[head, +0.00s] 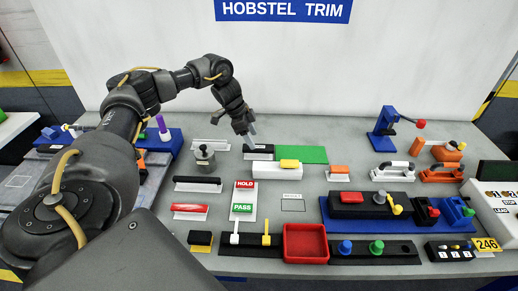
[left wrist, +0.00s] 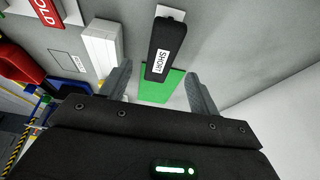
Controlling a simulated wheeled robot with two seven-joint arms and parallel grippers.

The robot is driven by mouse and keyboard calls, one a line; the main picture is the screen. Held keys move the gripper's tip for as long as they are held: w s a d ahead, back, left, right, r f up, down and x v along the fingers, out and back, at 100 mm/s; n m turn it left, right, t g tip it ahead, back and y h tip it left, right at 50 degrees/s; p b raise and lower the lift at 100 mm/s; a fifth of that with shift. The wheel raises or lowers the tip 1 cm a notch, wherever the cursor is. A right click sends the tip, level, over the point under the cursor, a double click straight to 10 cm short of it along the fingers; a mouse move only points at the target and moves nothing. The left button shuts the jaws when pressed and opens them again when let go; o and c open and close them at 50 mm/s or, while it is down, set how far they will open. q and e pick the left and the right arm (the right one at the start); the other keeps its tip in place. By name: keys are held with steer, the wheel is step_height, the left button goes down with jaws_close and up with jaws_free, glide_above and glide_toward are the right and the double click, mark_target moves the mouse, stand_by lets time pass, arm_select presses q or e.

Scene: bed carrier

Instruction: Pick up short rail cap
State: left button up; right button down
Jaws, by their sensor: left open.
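The short rail cap (head: 259,149) is a black block with a white label, on the grey table beside the green mat (head: 301,154) in the head view. In the left wrist view the cap (left wrist: 159,42) shows its SHORT label, with the green mat (left wrist: 160,86) behind it. My left gripper (head: 249,137) is above the cap in the head view. My right gripper is not in view.
A white block with a yellow piece (head: 289,163) stands close to the right of the cap. A red tray (head: 305,228) is nearer the front. A white wall stands behind.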

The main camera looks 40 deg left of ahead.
mark_target(258, 147)
arm_select(q)
steer(key=p+x, duration=0.1)
steer(key=x, duration=0.3)
steer(key=shift+w+d+f, duration=0.15)
steer(key=shift+w+f, duration=0.1)
steer(key=c, duration=1.1)
steer(key=shift+r, duration=0.1)
